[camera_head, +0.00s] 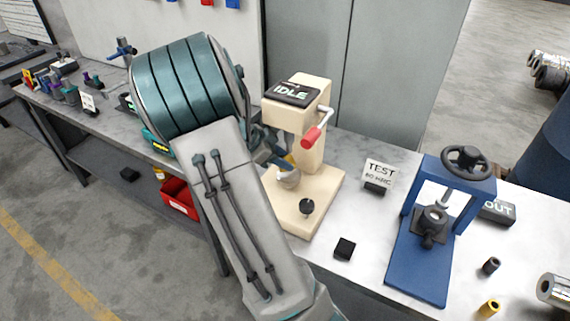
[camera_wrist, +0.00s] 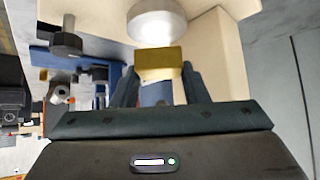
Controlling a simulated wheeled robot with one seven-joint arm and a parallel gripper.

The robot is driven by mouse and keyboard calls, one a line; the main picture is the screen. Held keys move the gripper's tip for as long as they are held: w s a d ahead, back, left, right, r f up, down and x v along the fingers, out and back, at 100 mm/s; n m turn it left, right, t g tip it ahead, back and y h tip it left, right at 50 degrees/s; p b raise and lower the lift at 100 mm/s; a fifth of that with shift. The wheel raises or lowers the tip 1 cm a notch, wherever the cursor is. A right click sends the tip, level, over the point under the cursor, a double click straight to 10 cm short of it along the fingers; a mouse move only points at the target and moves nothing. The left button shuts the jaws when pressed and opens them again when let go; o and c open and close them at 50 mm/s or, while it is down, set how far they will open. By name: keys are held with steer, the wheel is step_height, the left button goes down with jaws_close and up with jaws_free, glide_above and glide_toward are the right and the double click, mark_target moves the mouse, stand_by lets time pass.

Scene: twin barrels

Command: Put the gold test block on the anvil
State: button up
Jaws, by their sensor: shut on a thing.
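The gold test block (camera_wrist: 158,63) is between the fingertips of my gripper (camera_wrist: 160,82), which is shut on it. In the wrist view the block lies right at the near edge of the anvil (camera_wrist: 160,22), a pale round disc. I cannot tell if they touch. In the head view the anvil (camera_head: 288,178) stands on the base of the cream tester (camera_head: 312,130), whose screen reads IDLE. A sliver of the gold block (camera_head: 289,159) shows just above it. My arm hides most of my gripper (camera_head: 272,154) there.
The tester has a red-tipped lever (camera_head: 312,137) and a black knob (camera_head: 307,206) on its base. A TEST sign (camera_head: 379,174), a small black block (camera_head: 345,248) and a blue press (camera_head: 418,262) stand to the right. A red bin (camera_head: 180,199) is below the bench.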

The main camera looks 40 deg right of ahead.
steer(key=shift+s+d+f+p, duration=0.1)
steer(key=shift+d+f+p, duration=0.15)
steer(key=shift+f, duration=0.65)
steer(key=shift+s+d+f+p, duration=0.15)
steer(key=shift+f+p, duration=0.15)
steer(key=shift+f, duration=0.55)
steer(key=o, duration=1.3)
steer(key=shift+w, duration=0.1)
steer(key=b+v, duration=0.2)
steer(key=v, duration=0.9)
steer(key=shift+s+a+r+n+t+y, duration=0.6)
steer(key=shift+s+a+n+t+y, duration=0.65)
steer(key=shift+s+a+n, duration=2.15)
steer(key=shift+s+a+r+n+t+y, duration=0.75)
steer(key=shift+s+a+n+y, duration=0.8)
steer(key=shift+s+a+n, duration=1.85)
steer(key=shift+s+a+r+n+t+y, duration=0.45)
steer(key=shift+s+a+n+t+y, duration=1.35)
steer(key=shift+n, duration=2.7)
steer(key=shift+s+a+g+h, duration=0.1)
steer(key=shift+a+g+h, duration=0.3)
steer(key=shift+a+g, duration=0.3)
